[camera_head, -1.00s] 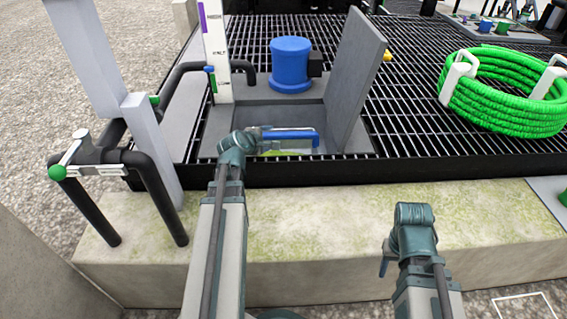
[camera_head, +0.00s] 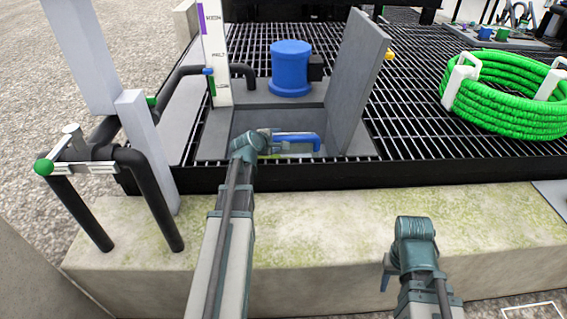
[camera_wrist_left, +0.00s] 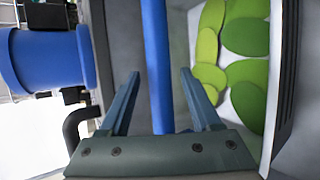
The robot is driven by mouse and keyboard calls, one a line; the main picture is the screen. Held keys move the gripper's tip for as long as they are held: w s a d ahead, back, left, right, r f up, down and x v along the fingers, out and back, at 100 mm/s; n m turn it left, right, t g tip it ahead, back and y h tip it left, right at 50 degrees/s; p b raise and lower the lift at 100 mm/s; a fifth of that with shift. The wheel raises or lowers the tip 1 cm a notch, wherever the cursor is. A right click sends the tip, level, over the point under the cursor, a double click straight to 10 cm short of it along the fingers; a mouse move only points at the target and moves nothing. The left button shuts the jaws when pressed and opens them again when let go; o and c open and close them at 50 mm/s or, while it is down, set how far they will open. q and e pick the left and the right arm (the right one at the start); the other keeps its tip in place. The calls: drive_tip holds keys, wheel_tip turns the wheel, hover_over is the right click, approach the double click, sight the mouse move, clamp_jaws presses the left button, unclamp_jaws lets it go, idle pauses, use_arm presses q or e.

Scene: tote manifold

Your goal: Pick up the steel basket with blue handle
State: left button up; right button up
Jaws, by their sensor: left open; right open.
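The steel basket's blue handle (camera_head: 298,137) shows inside the open sump under the raised lid; the basket body is mostly hidden behind my left arm and the sump's edge. In the left wrist view the blue handle (camera_wrist_left: 157,60) runs between the two open fingers of my left gripper (camera_wrist_left: 160,73), with no closed grip on it. Flat green pieces (camera_wrist_left: 240,50) lie in the basket beside the handle. In the head view my left gripper (camera_head: 262,141) is at the handle's left end. My right gripper (camera_head: 385,278) is open and empty, low in front of the concrete ledge.
The grey lid (camera_head: 354,80) stands upright at the sump's right. A blue motor (camera_head: 291,68) stands behind it, and a white marked post (camera_head: 217,50) at its left. A green hose coil (camera_head: 510,105) lies on the black grating. Black pipes (camera_head: 160,200) stand at left.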

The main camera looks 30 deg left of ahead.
use_arm(q)
clamp_jaws()
idle(1.3)
